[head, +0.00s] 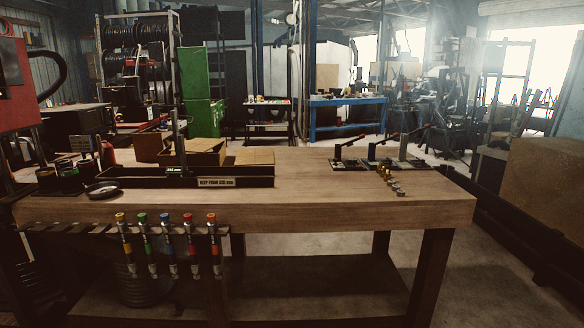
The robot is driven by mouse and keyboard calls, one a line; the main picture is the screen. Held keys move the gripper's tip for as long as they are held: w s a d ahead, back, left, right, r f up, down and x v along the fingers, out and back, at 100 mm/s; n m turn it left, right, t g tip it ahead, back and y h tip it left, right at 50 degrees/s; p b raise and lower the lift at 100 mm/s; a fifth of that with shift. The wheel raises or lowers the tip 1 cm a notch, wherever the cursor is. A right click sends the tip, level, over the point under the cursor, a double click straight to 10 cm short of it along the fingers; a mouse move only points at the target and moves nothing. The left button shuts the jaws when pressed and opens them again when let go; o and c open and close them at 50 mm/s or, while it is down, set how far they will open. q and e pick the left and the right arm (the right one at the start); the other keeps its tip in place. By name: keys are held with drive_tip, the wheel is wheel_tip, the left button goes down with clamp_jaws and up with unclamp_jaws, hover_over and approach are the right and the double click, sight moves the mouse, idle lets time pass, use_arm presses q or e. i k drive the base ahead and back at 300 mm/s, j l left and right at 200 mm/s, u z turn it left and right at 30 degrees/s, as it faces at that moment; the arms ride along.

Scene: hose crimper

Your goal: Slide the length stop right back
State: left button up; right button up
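Neither of my grippers is in view. I cannot pick out the length stop for certain. A dark upright post with a small lit green readout (175,170) stands at the long dark tray (120,182) on the left half of the workbench. A red machine (14,75) is cut off by the left edge of the head view, and most of it is hidden.
The wooden workbench (330,208) has clear room in its middle. Toggle-handled fixtures (348,163) and several small brass fittings (388,180) are at the right. A round dish (103,190) lies at the left. Several colour-capped hoses (144,240) hang at the front.

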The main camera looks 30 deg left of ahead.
sight(181, 170)
drive_tip(key=u, duration=1.7)
drive_tip(key=i+j, duration=0.45)
drive_tip(key=i+j+z, duration=0.1)
drive_tip(key=i+j, duration=0.35)
drive_tip(key=i+j+z, duration=0.1)
drive_tip(key=i+j, duration=0.35)
drive_tip(key=j, duration=0.2)
drive_tip(key=i+j, duration=0.4)
drive_tip(key=j, duration=0.2)
